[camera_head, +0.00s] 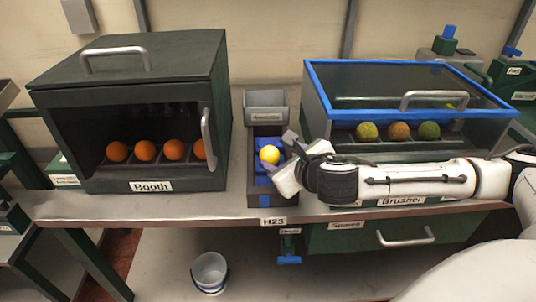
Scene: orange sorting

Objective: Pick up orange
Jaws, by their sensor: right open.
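Several oranges (145,150) sit in a row inside the dark green booth (130,84) at the left. A yellow round fruit (269,154) sits in the narrow blue-lined tray (258,198) at the middle of the table. My right gripper (279,156) reaches in from the right and is open close beside the yellow fruit; I cannot tell if it touches it. Three greenish to brownish-orange fruits (398,131) sit in the blue-rimmed brusher box (312,92) at the right. My left gripper is not in view.
The grey table (110,207) has a narrow bare strip along its front edge. A grey bin (266,106) stands behind the tray. A white bucket (209,271) stands on the floor. A drawer (395,234) is under the table at right.

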